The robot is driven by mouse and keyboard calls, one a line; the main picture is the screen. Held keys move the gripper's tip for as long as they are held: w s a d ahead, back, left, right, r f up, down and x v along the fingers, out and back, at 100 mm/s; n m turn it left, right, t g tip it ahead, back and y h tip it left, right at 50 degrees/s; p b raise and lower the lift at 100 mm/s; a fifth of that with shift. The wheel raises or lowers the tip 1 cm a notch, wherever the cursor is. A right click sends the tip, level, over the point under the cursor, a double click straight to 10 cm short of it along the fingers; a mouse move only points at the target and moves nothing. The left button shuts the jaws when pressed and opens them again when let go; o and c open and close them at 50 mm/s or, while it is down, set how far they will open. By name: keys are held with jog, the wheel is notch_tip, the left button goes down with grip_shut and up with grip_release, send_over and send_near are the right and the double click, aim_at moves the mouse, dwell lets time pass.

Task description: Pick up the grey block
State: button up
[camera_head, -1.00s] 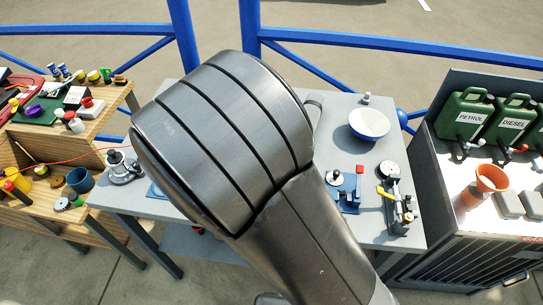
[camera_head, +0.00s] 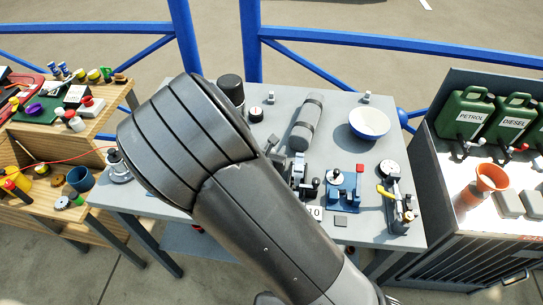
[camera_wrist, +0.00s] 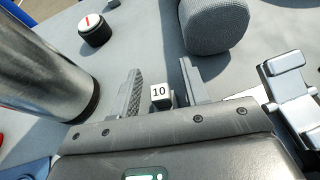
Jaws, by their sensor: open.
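A small grey block (camera_wrist: 161,93) with a white face marked "10" shows in the wrist view, between the two fingers of my gripper (camera_wrist: 161,70). The fingers stand apart with visible gaps on both sides of the block, and I cannot tell its exact depth between them. In the head view my arm hides the gripper and the place around it. A white label marked "10" (camera_head: 314,211) shows there beside my arm, but I cannot tell whether it belongs to this block.
A metal cylinder (camera_wrist: 45,70) stands close left of my gripper. A red-marked knob (camera_wrist: 95,30) and a grey roll (camera_wrist: 215,25) lie beyond it. A metal fitting (camera_wrist: 287,95) is at right. The grey table (camera_head: 345,155) also carries a white bowl (camera_head: 369,124).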

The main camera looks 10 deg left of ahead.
jog(key=shift+c, duration=0.3)
grip_shut()
jog(key=shift+r, duration=0.15)
jog(key=shift+r, duration=0.5)
jog(key=r, duration=0.1)
jog(key=d+r, duration=0.1)
jog(key=r, duration=0.1)
jog(key=shift+r, duration=0.2)
jog(key=s+d+r, duration=0.1)
jog(key=d+r, duration=0.5)
jog(key=d, duration=0.4)
jog(key=shift+s+d+r, duration=0.15)
jog(key=shift+s+d, duration=0.1)
jog(key=shift+d, duration=0.05)
